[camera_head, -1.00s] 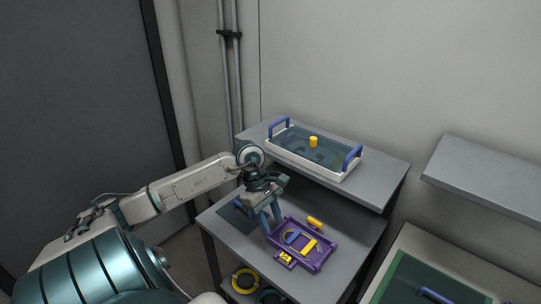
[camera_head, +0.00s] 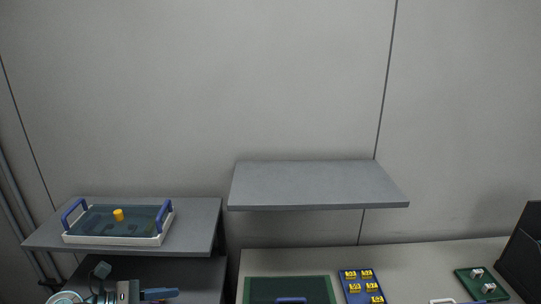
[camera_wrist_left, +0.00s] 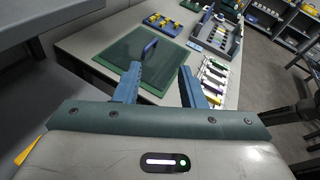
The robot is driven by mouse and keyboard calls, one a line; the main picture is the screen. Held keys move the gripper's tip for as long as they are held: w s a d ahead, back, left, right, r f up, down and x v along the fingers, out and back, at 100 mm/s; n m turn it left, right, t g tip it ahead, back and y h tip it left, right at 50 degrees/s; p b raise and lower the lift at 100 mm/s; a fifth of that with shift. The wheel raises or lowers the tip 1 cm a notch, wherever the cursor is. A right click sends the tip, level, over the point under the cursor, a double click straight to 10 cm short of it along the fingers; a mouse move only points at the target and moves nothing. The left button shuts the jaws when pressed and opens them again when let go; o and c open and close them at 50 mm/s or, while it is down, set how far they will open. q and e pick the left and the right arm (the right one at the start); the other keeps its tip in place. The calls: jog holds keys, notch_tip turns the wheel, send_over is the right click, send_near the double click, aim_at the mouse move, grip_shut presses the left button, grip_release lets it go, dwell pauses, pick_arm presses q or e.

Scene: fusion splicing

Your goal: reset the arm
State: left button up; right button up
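My left gripper (camera_wrist_left: 159,70) is open in the left wrist view, its two blue fingers spread apart with nothing seen between them. It points over the workbench toward a green mat (camera_wrist_left: 122,66) with a blue handle (camera_wrist_left: 150,48). In the head view my left gripper (camera_head: 160,294) shows only at the bottom left edge, in front of the lower grey shelf (camera_head: 195,273). Most of the left arm is out of the picture.
A white tray with blue handles (camera_head: 110,240) and a yellow knob (camera_head: 118,215) stands on the left upper shelf. An empty grey shelf (camera_head: 312,186) hangs above the bench (camera_head: 410,265). A blue tray (camera_head: 353,291) holds several yellow pieces. A black bin (camera_head: 524,255) stands far right.

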pick_arm(q)
notch_tip(320, 180, up, 6)
jog(key=w+a+n+t+y, duration=0.2)
jog(key=n+t+y, duration=0.2)
jog(key=n+t, duration=1.05)
jog(key=s+a+f+n+g+y, duration=0.3)
jog(key=s+f+n+g+y, duration=0.35)
jog(key=n, duration=0.65)
jog(key=s+a+f+n+g+y, duration=0.35)
jog(key=f+n+y, duration=0.45)
jog(key=n, duration=0.5)
jog(key=s+d+f+n+g+h, duration=0.2)
jog(key=s+d+f+g, duration=0.2)
jog(key=s, duration=0.2)
jog(key=s+d+f+n+g+h, duration=0.2)
jog(key=s+d+f+n+g, duration=0.15)
jog(key=s, duration=0.35)
notch_tip(320, 180, down, 32)
jog(key=a+r+g, duration=0.1)
jog(key=a+g, duration=0.1)
jog(key=s+a+f+g, duration=0.1)
jog(key=s+f, duration=1.8)
jog(key=shift+a, duration=0.3)
